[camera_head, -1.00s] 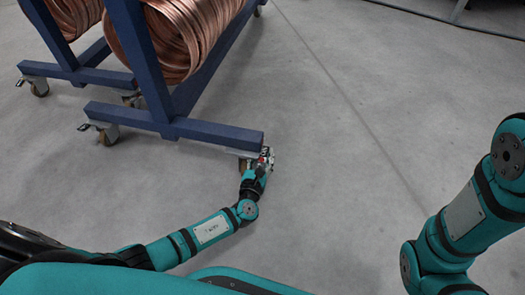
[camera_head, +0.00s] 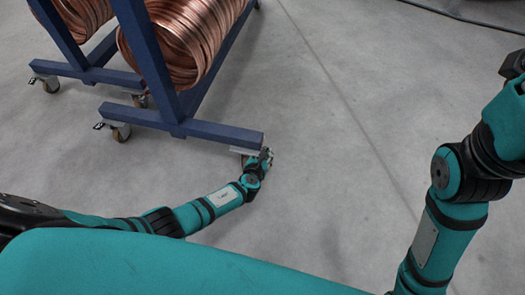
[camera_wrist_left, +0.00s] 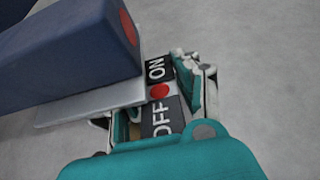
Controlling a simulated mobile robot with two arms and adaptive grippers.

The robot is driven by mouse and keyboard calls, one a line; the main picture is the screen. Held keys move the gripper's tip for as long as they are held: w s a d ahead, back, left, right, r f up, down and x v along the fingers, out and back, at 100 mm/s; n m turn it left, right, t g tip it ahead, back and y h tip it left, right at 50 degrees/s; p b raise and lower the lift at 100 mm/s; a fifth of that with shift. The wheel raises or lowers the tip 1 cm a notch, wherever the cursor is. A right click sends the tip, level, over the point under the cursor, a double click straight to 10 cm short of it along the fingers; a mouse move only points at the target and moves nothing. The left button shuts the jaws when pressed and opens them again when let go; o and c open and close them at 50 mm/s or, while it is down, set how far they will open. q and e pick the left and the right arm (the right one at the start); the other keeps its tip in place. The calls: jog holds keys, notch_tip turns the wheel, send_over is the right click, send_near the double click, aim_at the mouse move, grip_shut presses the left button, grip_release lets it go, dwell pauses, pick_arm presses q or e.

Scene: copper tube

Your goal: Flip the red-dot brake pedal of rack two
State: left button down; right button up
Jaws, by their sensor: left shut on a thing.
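The brake pedal (camera_wrist_left: 160,92) is in the left wrist view, under the end of a blue rack beam (camera_wrist_left: 75,45). It is dark, with a red dot between white ON and OFF lettering. My left gripper (camera_wrist_left: 165,100) is around it and shut on it, partly hidden behind my teal wrist. In the head view my left gripper (camera_head: 265,160) is low at the right end of the nearer rack's (camera_head: 225,134) foot beam, at its caster. The pedal is too small to make out there. My right gripper is out of view; only my right arm shows.
Copper tube coils (camera_head: 190,35) hang on the nearer blue rack. Another rack (camera_head: 85,72) with coils stands to its left. The other casters (camera_head: 121,132) stand on the grey floor (camera_head: 340,130). The floor right of the racks is clear.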

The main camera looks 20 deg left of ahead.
pick_arm(q)
jog(key=shift+w, duration=0.1)
jog(key=c, duration=1)
grip_release()
jog(key=shift+o, duration=0.2)
jog(key=shift+s+r, duration=0.2)
jog(key=shift+s, duration=0.45)
jog(key=v, duration=1)
jog(key=shift+s+r, duration=0.3)
jog(key=shift+d, duration=0.1)
